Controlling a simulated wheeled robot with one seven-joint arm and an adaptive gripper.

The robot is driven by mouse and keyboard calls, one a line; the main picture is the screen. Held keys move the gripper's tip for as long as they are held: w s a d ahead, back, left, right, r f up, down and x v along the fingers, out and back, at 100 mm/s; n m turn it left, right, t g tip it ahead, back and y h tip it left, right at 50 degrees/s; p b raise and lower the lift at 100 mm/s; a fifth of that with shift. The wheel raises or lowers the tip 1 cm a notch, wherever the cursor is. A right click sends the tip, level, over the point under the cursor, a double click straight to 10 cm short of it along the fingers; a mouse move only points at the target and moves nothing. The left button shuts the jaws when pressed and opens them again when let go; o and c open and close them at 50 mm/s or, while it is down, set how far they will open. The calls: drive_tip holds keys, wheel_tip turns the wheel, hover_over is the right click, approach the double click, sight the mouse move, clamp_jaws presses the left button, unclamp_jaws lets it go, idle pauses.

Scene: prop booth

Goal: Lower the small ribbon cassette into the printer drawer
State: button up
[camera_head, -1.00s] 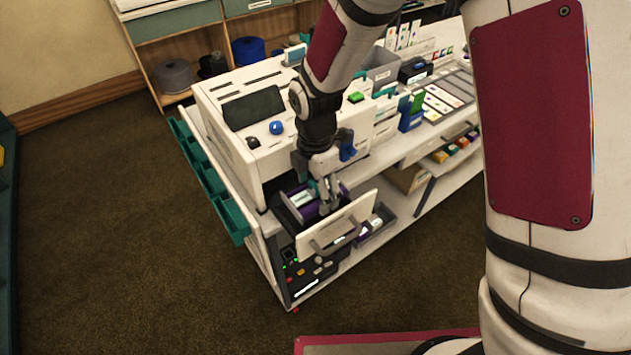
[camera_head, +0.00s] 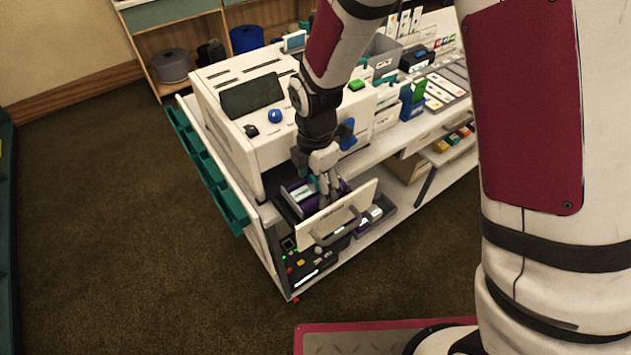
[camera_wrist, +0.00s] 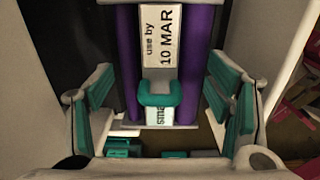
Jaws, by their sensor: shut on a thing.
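The small ribbon cassette (camera_wrist: 162,35) has purple ribbon rolls on both sides, a white label reading "use by 10 MAR" and a teal grip. I cannot tell whether the cassette touches the drawer floor. The printer (camera_head: 228,118) stands behind.
A grey bin with purple-and-white items (camera_head: 374,218) sits right of the drawer front. A dark panel with buttons (camera_head: 308,262) is below it. Teal trays (camera_head: 205,165) line the cart's left side. Brown carpet floor is clear at left.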

drive_tip(key=shift+f, duration=0.4)
drive_tip(key=shift+f+b, duration=0.6)
drive_tip(key=shift+f, duration=0.2)
drive_tip(key=o, duration=1.4)
drive_tip(key=shift+c, duration=0.2)
